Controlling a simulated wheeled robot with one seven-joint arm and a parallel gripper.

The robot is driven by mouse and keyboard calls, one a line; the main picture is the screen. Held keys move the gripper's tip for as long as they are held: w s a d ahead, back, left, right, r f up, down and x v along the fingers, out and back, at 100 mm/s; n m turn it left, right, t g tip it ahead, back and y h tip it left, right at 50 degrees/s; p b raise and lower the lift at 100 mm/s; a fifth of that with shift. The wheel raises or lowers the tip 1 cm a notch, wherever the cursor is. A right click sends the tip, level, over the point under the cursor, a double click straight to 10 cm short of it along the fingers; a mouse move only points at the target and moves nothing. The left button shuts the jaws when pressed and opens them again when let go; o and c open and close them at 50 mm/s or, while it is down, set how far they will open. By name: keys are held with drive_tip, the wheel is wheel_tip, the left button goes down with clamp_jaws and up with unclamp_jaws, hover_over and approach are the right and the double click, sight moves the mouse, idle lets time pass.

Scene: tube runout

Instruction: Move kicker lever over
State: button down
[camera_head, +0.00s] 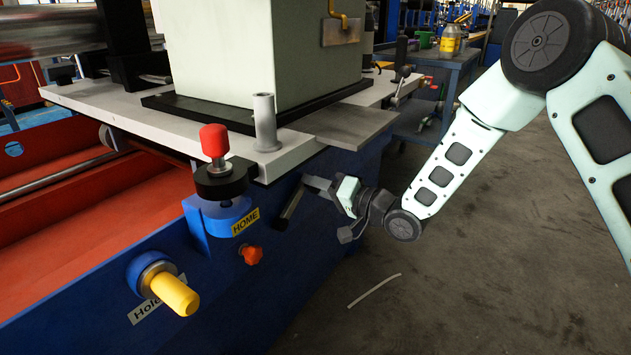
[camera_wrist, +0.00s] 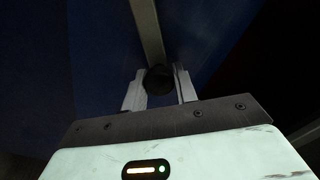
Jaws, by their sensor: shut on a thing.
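The kicker lever appears to be a narrow grey bar (camera_head: 289,207) at the blue side wall, slanting down to the left. In the wrist view the bar (camera_wrist: 147,28) runs up from a round black knob (camera_wrist: 158,79). My gripper (camera_head: 314,183) reaches the lever's upper end from the right. In the wrist view my gripper (camera_wrist: 159,75) has one finger on each side of the knob and is shut on it. In the head view the knob is too small or hidden to make out.
A red-knobbed handle (camera_head: 214,143) stands on a blue bracket by a HOME label (camera_head: 245,221). A yellow knob (camera_head: 175,294) and an orange knob (camera_head: 252,255) stick out of the blue side. A white plate edge (camera_head: 290,155) overhangs above. A thin pale strip (camera_head: 374,290) lies on open floor.

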idle(0.3)
drive_tip(key=c, duration=1.2)
unclamp_jaws()
drive_tip(key=shift+o, duration=0.2)
drive_tip(key=shift+d, duration=0.1)
drive_tip(key=p+v, duration=0.4)
drive_tip(key=v, duration=1.3)
drive_tip(key=shift+s+d+f, duration=0.1)
drive_tip(key=shift+s+d, duration=0.05)
